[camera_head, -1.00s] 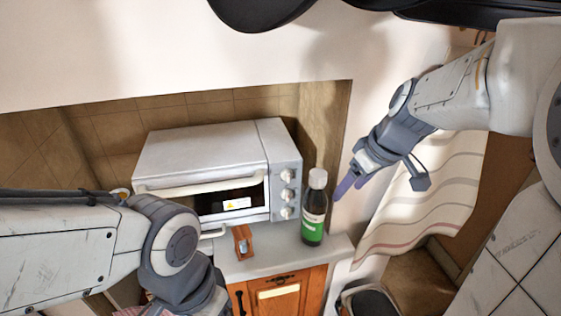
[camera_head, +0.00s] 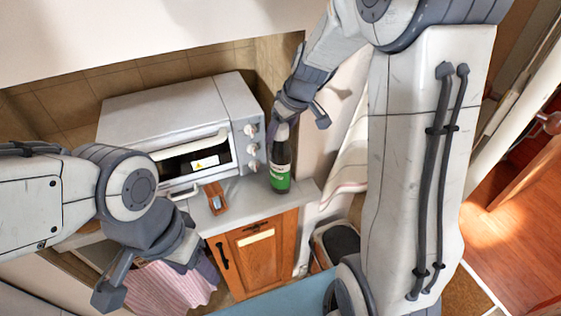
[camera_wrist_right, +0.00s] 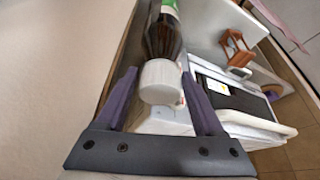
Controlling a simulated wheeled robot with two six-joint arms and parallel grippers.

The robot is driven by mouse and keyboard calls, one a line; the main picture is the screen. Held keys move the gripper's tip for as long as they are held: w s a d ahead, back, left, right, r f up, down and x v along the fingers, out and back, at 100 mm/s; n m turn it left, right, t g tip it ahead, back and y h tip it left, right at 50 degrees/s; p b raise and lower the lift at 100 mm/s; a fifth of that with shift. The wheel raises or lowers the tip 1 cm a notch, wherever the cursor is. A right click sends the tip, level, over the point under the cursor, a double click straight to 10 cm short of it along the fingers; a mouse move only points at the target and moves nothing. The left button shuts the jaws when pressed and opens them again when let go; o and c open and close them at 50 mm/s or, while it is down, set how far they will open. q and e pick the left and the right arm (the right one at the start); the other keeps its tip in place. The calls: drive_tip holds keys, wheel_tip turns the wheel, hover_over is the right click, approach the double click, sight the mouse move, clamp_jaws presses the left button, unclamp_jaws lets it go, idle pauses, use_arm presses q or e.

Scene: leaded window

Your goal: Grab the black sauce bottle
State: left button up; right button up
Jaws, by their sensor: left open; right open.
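The black sauce bottle (camera_head: 280,165) has a green and white label and stands upright on the grey counter, right of the toaster oven. My right gripper (camera_head: 276,122) is at its top, and the fingers partly hide its cap. In the right wrist view the bottle (camera_wrist_right: 163,38) has its white cap (camera_wrist_right: 161,82) between the two open fingers of my right gripper (camera_wrist_right: 164,85), with no clear grip on it. My left gripper (camera_head: 160,287) is open and low at the left, in front of the counter, away from the bottle.
A white toaster oven (camera_head: 170,115) with knobs stands close left of the bottle. A wall corner is close behind the bottle. A wooden cabinet door (camera_head: 258,255) is below.

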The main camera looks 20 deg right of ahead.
clamp_jaws()
drive_tip(key=shift+r, duration=0.2)
